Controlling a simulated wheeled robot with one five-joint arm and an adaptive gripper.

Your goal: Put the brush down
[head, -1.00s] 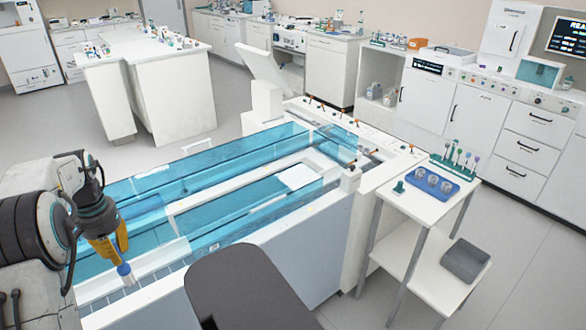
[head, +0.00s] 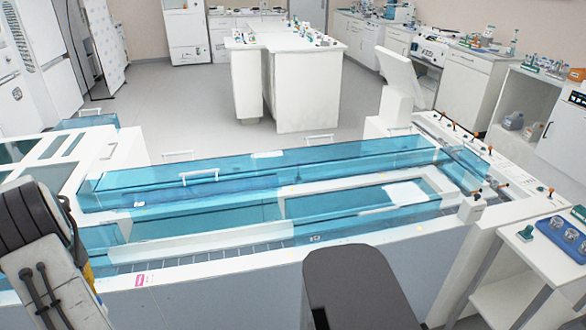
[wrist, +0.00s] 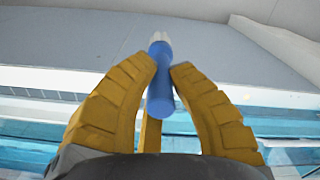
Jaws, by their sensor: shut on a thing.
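The gripper is shut on the handle, and the pale end points away from the wrist. In the wrist view the brush is in front of a grey surface, with the blue-walled tank (wrist: 285,125) lower in the picture. In the head view my arm is at the lower left, and the brush and fingertips are hidden there.
The long tank with clear blue walls (head: 270,160) fills the middle of the head view. A small white side table (head: 530,257) at the right edge holds a blue tray (head: 566,236) with glass vessels and a small green item (head: 555,223). Grey floor is open behind the tank.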

